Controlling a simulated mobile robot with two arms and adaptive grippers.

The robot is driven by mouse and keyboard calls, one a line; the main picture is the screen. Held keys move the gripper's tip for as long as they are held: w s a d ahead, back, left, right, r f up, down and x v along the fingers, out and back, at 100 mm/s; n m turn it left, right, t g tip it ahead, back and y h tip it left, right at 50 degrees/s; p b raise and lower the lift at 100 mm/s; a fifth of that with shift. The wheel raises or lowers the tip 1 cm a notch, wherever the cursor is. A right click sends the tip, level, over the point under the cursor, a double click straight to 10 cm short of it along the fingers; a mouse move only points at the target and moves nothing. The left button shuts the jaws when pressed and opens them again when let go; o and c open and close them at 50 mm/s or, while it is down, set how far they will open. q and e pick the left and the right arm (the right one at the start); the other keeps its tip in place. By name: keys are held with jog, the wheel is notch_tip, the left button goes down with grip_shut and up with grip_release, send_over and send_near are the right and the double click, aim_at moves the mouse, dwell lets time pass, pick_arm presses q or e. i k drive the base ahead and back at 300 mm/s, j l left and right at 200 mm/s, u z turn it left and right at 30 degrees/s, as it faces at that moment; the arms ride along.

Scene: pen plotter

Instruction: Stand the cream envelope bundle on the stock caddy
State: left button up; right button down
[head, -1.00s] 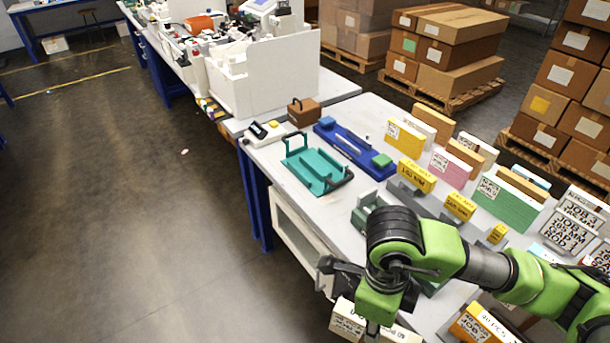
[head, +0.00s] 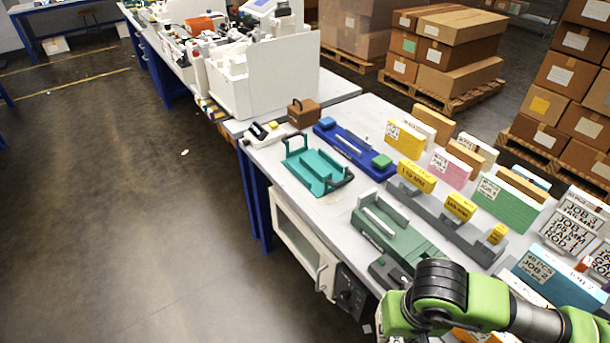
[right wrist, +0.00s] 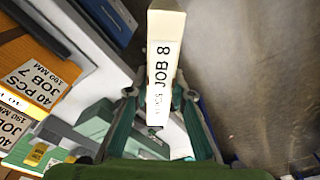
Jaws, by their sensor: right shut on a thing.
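The cream envelope bundle (right wrist: 160,70) is a narrow cream block labelled JOB 8. It shows in the right wrist view, between the two fingers of my right gripper (right wrist: 160,95), which is shut on it. In the head view my right arm reaches the lower right corner, and the gripper and bundle are out of sight there. A teal tray with an upright handle (head: 318,171), which looks like the stock caddy, sits on the bench apart from my arm. No bundle shows standing on it. My left gripper is not in view.
A blue fixture (head: 355,148) lies behind the teal tray. A green jig (head: 395,232) and a grey rack with yellow blocks (head: 445,212) lie nearer. Several upright labelled bundles, including a green one (head: 505,203), line the bench's right side. Open floor (head: 150,220) is at left.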

aim_at(306, 174)
jog(key=i+j, duration=1)
jog(key=j, duration=0.15)
jog(key=i+j, duration=0.3)
jog(key=i+j+z, duration=0.15)
jog(key=i+j, duration=0.2)
jog(key=j, duration=0.15)
jog(key=i+j, duration=0.3)
jog(key=j, duration=0.15)
jog(key=i+j+z, duration=0.1)
jog(key=i+j, duration=0.2)
jog(key=j, duration=0.15)
jog(key=j+z, duration=0.1)
jog(key=z, duration=1.55)
jog(key=i+j, duration=0.05)
